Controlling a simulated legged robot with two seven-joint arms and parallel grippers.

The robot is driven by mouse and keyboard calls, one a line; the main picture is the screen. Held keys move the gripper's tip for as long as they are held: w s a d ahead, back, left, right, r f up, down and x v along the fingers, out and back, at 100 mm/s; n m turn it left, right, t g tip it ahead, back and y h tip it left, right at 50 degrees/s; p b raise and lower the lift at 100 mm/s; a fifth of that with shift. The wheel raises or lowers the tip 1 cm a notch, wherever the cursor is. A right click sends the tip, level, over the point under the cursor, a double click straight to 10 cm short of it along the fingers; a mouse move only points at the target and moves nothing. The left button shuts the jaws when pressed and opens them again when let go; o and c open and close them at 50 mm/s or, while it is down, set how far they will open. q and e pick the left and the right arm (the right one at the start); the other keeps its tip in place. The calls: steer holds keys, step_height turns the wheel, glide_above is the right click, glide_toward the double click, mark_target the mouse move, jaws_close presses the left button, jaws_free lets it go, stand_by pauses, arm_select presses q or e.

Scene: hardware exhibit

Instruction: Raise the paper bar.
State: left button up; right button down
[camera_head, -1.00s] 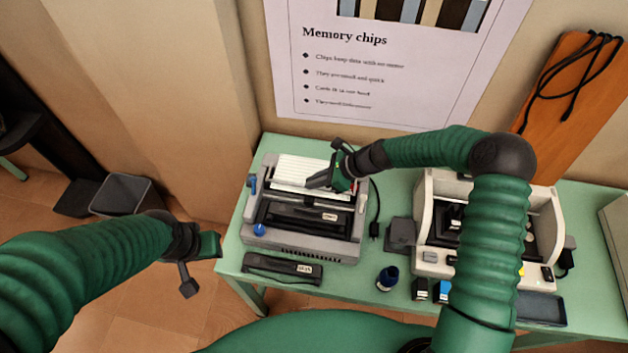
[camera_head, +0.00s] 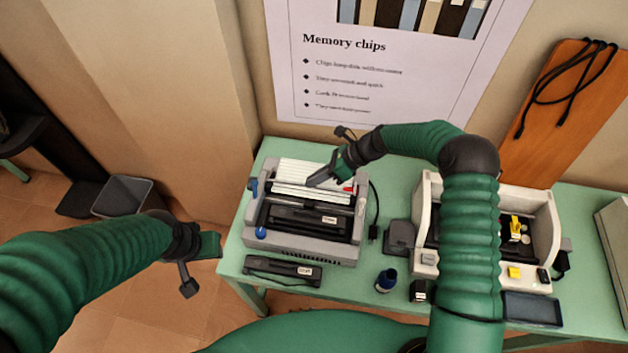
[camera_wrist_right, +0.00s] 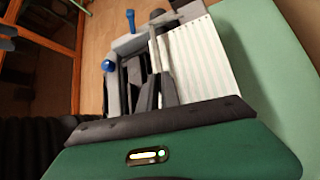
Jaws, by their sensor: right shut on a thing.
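A grey printer (camera_head: 254,222) stands on the green table, with white striped paper (camera_head: 300,172) at its back. The paper bar (camera_head: 290,186) runs across the printer in front of the paper. It also shows in the right wrist view (camera_wrist_right: 154,52) as a thin grey bar along the paper's edge. My right gripper (camera_head: 318,182) reaches over the printer from the right and is shut on the bar; its fingers partly hide the contact. My left gripper (camera_head: 210,246) hangs empty, left of the table and apart from the printer; its finger opening cannot be made out.
Blue knobs (camera_head: 261,232) sit on the printer's left side. A white open machine (camera_head: 546,215) stands at right, partly behind my right arm. A cable (camera_head: 374,205) runs beside the printer.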

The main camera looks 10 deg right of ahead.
steer(key=shift+w+d+m+g+b, duration=0.2)
steer(key=shift+w+m+g+b, duration=0.25)
steer(key=shift+b, duration=0.2)
steer(key=shift+w+d+r+m+g+y+b, duration=0.2)
steer(key=shift+w+g+y+b, duration=0.3)
steer(key=shift+b, duration=0.75)
steer(key=shift+r+m+g+b, duration=0.25)
steer(key=shift+r+b, duration=0.05)
steer(key=shift+b, duration=0.1)
steer(key=shift+r, duration=0.15)
